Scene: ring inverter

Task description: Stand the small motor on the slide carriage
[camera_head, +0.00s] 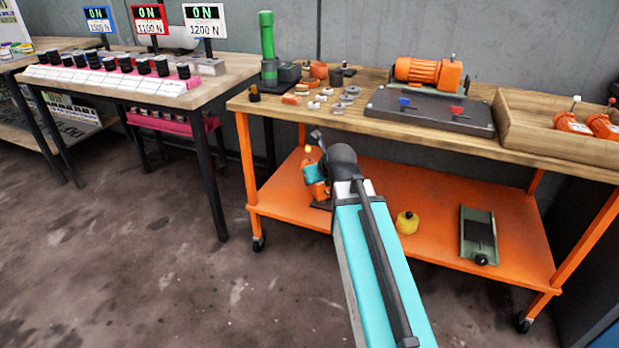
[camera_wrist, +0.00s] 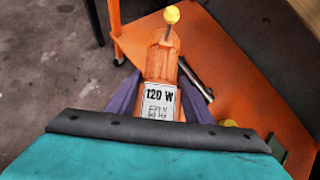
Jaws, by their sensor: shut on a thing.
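The small motor (camera_wrist: 160,65) is orange, with a yellow-tipped shaft and a white label reading "120 W". In the wrist view it sits between the purple fingers of my gripper (camera_wrist: 163,88), which is shut on it. In the head view the motor (camera_head: 317,190) shows at the left end of the orange lower shelf, partly behind my arm. I cannot tell whether it touches the shelf. The slide, a green base with a dark carriage plate (camera_head: 481,232) and a black knob at its front, lies on the shelf's right part. The plate looks bare.
A yellow weight-like object (camera_head: 407,223) stands on the lower shelf (camera_head: 440,262) between motor and slide. The wooden worktop (camera_head: 375,128) above holds an orange motor on a dark plate, a wooden tray (camera_head: 545,128) and small parts. Orange legs bound the shelf.

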